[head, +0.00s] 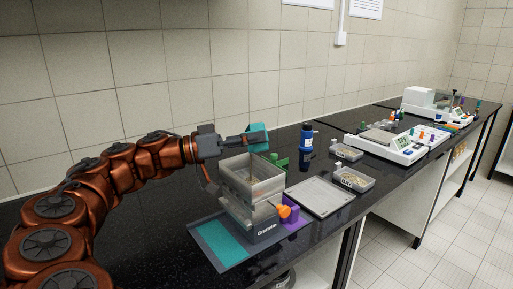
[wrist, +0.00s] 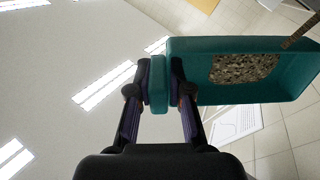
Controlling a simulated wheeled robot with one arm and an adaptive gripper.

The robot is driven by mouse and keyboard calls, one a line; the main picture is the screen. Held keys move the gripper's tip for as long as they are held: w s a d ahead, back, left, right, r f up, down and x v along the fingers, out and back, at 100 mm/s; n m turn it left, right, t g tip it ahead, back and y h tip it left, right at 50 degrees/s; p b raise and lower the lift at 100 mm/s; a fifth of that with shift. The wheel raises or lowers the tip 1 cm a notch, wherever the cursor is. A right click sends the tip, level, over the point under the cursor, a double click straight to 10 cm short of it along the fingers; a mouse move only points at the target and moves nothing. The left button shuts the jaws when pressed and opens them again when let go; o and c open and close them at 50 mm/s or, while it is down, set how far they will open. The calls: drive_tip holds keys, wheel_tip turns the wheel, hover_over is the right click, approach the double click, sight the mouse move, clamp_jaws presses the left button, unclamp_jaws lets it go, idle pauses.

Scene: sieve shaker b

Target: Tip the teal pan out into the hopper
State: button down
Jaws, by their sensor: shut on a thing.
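The teal pan (head: 258,139) is in my gripper (head: 244,139), raised just above and behind the clear open-topped box (head: 246,180) that looks like the hopper, on top of the sieve shaker. In the wrist view my gripper (wrist: 158,82) is shut on the tab at the end of the teal pan (wrist: 200,85). Speckled grains (wrist: 243,67) lie inside the pan, gathered toward one long wall. In the head view the pan looks strongly tilted, and its inside is hidden. The hopper does not show in the wrist view.
A grey flat tray (head: 320,197), small clear boxes (head: 354,179), a blue bottle (head: 307,138) and a balance (head: 392,145) stand to the right.

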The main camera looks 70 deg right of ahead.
drive_tip(key=shift+w+a+f+g+h+b, duration=0.25)
drive_tip(key=shift+g+b, duration=0.25)
drive_tip(key=shift+b, duration=0.75)
drive_tip(key=shift+w, duration=0.1)
drive_tip(key=shift+w+a+r+h+b, duration=0.15)
drive_tip(key=shift+h+b, duration=0.1)
drive_tip(key=shift+b, duration=0.25)
